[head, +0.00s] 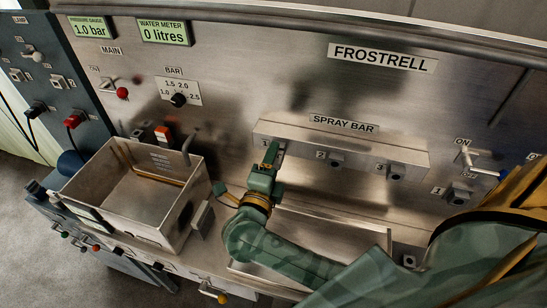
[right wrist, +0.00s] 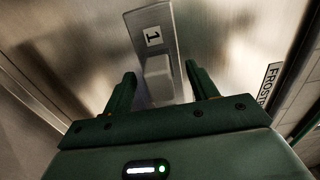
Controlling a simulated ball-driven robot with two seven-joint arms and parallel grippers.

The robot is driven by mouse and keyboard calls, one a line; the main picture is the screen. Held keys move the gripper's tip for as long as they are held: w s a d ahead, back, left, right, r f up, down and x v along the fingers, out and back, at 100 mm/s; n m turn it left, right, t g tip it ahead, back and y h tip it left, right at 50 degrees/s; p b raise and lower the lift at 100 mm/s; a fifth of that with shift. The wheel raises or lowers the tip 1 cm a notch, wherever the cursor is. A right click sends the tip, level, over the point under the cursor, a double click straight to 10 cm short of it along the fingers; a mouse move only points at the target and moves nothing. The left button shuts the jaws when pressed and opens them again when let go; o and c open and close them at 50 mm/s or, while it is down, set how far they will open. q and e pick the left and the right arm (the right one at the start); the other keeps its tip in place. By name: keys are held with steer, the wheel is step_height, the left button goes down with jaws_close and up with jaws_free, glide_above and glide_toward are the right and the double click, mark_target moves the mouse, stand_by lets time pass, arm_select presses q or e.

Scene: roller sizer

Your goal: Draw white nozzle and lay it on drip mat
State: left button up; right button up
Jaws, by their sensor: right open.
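My right gripper (head: 269,152) is at the left end of the spray bar (head: 345,150), at position 1. In the right wrist view my right gripper (right wrist: 160,82) is open, its two fingers on either side of a pale grey-white block (right wrist: 157,73) under the label 1. Gaps show between fingers and block. This block may be the white nozzle or its holder; I cannot tell which. In the head view my gripper hides it. I cannot pick out a drip mat with certainty. My left gripper is not in view.
An open metal box (head: 178,163) stands left of my right arm. Fittings (head: 336,160) and (head: 396,172) sit at positions 2 and 3 of the bar. A shallow metal tray (head: 389,240) lies below the bar, partly behind my arm. A lever (head: 482,172) is at the right.

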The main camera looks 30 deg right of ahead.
stand_by(0.4)
steer(key=shift+c, duration=0.4)
jaws_close()
steer(key=p+v, duration=0.1)
steer(key=v, duration=0.5)
steer(key=shift+p, duration=0.4)
stand_by(0.5)
